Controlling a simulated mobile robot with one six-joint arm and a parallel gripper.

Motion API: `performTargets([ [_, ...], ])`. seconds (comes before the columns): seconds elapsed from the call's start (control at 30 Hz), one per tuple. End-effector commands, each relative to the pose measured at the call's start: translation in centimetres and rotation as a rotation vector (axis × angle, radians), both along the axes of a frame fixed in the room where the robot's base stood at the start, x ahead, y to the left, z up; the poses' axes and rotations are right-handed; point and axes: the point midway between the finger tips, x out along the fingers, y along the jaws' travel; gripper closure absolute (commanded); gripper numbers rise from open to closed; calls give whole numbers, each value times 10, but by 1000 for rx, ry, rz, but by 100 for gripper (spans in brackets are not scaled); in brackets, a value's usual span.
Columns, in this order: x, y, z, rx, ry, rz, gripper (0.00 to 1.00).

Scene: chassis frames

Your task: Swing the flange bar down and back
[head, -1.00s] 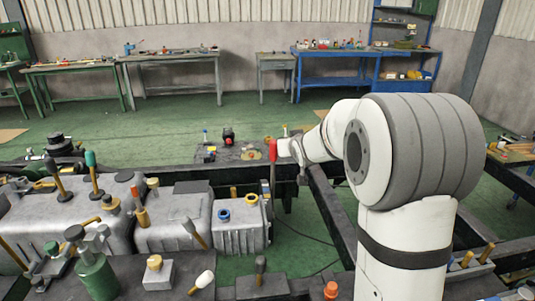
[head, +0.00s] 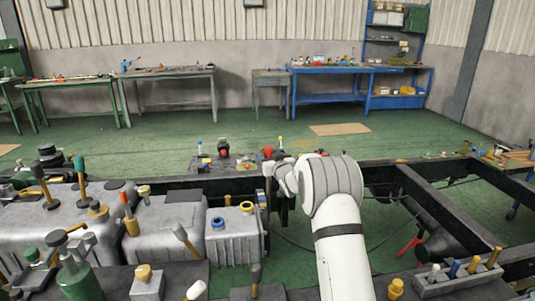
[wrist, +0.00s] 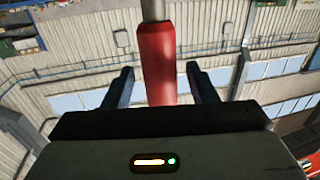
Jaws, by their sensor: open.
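The flange bar appears to be the bar with a red grip (wrist: 157,65) and a grey metal rod. In the wrist view the grip stands between the two dark fingers of my gripper (wrist: 161,82), with gaps on both sides. My gripper is open around it, not closed on it. In the head view a small red part (head: 267,152), likely the grip's end, shows just above my gripper (head: 270,170). The rest of the bar and the fingertips are hidden there by my wrist.
A dark chassis frame (head: 430,205) crosses the right side. Grey tanks (head: 170,222) with upright handles fill the left. A green bottle-like jack (head: 75,280) stands in front. A red stand (head: 410,243) is on the floor. Benches (head: 170,72) line the far wall.

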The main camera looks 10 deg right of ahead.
Motion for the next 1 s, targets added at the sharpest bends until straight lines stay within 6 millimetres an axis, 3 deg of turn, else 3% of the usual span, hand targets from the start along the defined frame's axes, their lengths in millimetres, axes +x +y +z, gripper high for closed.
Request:
performTargets([
  [0.23, 25, 5, 0, -1, 1, 0, 48],
  [0.6, 29, 6, 0, -1, 1, -1, 48],
  [1.0, 29, 5, 0, -1, 1, -2, 80],
])
